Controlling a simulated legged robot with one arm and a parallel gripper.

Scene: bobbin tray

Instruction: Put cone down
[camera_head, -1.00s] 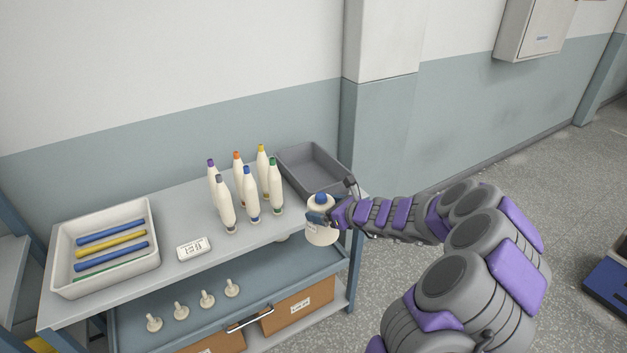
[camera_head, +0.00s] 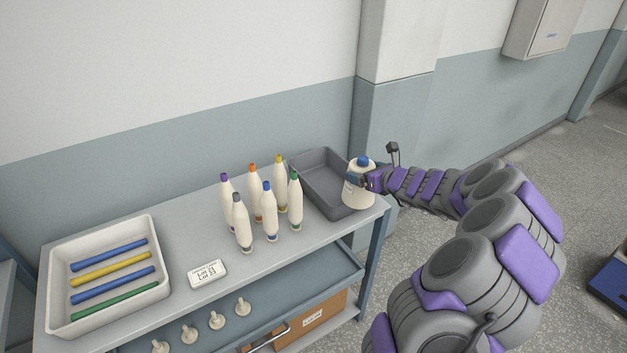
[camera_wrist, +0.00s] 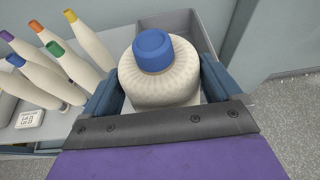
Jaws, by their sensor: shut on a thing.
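The cone (camera_head: 358,188) is a cream yarn cone with a blue tip. My gripper (camera_head: 364,179) is shut on it near the top and holds it upright by the right end of the bench. In the wrist view the cone (camera_wrist: 160,80) sits between the two blue fingers of my gripper (camera_wrist: 158,85), blue cap toward the camera. In the head view it overlaps the front right of the grey tray (camera_head: 318,197). Whether its base touches the bench or hangs above it, I cannot tell.
Several slim bobbins (camera_head: 268,212) with coloured tips stand left of the grey tray. A white label block (camera_head: 207,274) lies in front of them. A white tray (camera_head: 58,322) with coloured rods is at the left. Small pegs (camera_head: 216,320) stand on the lower shelf.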

